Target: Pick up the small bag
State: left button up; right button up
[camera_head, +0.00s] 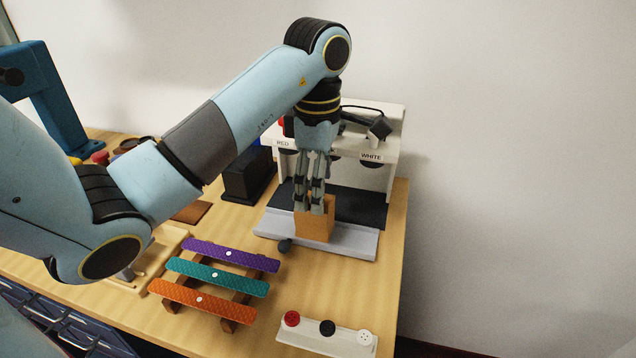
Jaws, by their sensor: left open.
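The small bag (314,226) is a tan-brown upright packet on the light grey platform of the white station. My left gripper (309,207) points down with its fingertips at the top of the bag. The fingers are open and overlap the bag's upper part in the camera view. I cannot tell whether they touch it. My right gripper is not in view.
The white station (395,150) has labels RED and WHITE and a grey platform (350,243). A black box (245,180) stands to its left. Purple, teal (218,277) and orange strips lie on a wooden rack in front. A white strip (300,338) with red, black and white buttons lies near the front right.

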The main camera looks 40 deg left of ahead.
aim_at(315, 217)
pick_arm(q)
notch_tip(315, 217, down, 2)
jog(key=shift+f+b, duration=0.1)
jog(key=shift+b, duration=0.45)
jog(key=shift+w+f+b, duration=0.1)
jog(key=shift+f+b, duration=0.5)
jog(key=f+b, duration=0.2)
jog(key=f, duration=0.1)
jog(key=f+b, duration=0.1)
jog(key=b, duration=0.1)
jog(key=shift+s+f, duration=0.25)
jog(key=shift+s, duration=0.15)
jog(key=shift+f, duration=0.1)
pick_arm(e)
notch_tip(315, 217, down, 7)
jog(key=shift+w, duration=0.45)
pick_arm(q)
jog(key=c, duration=0.9)
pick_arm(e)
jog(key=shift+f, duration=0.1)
pick_arm(q)
jog(key=shift+r, duration=0.25)
jog(key=shift+c, duration=0.2)
